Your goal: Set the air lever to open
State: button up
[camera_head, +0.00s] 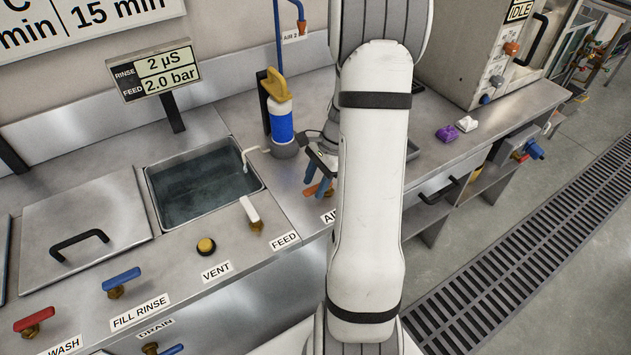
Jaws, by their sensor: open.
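The air lever is only partly in view beside my arm. Its label (328,217), cut off to "AI", shows at the counter's front edge. Just behind the label, an orange lever-like piece (311,190) and blue pieces close to it show. I cannot tell from this view which blue parts belong to the lever or to my gripper, nor whether they touch. My gripper (322,168) is open, low over this spot, mostly hidden behind my white arm. The lever's exact position is unclear.
A white feed lever (250,211), a brass vent button (206,246), a blue fill rinse lever (121,280) and a red wash lever (34,319) line the front. A water basin (149,180) and a blue-white bottle (280,118) stand nearby. Purple and white pieces lie right.

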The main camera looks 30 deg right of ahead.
grip_shut()
dwell(0.5)
